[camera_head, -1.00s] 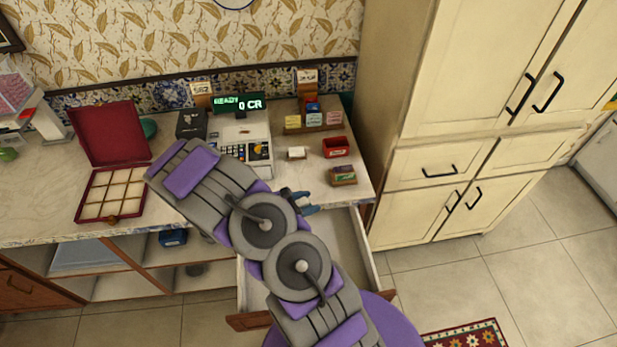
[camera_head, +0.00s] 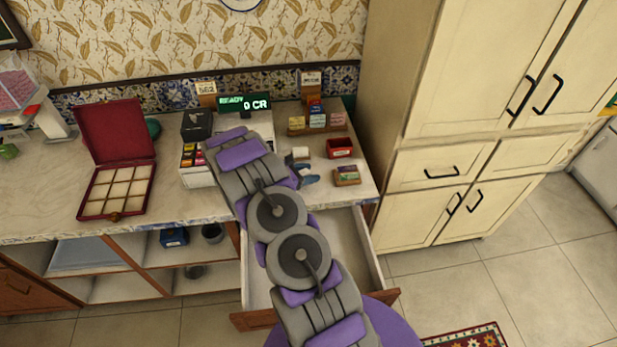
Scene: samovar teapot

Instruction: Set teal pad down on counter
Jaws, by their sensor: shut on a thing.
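My gripper (camera_head: 303,176) is partly hidden behind my arm. It is over the right part of the counter (camera_head: 262,212), between the cash register and the small boxes, above the open drawer. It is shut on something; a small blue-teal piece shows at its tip. The shape of the teal pad cannot be made out, as it is small and mostly hidden by my arm and gripper. I cannot tell whether it touches the counter.
A cash register (camera_head: 196,178) is partly behind my arm. A red tray (camera_head: 339,148), a small box (camera_head: 347,176) and a card rack (camera_head: 317,128) stand at right. An open red case (camera_head: 117,190) lies at left. The drawer (camera_head: 352,245) is pulled out below.

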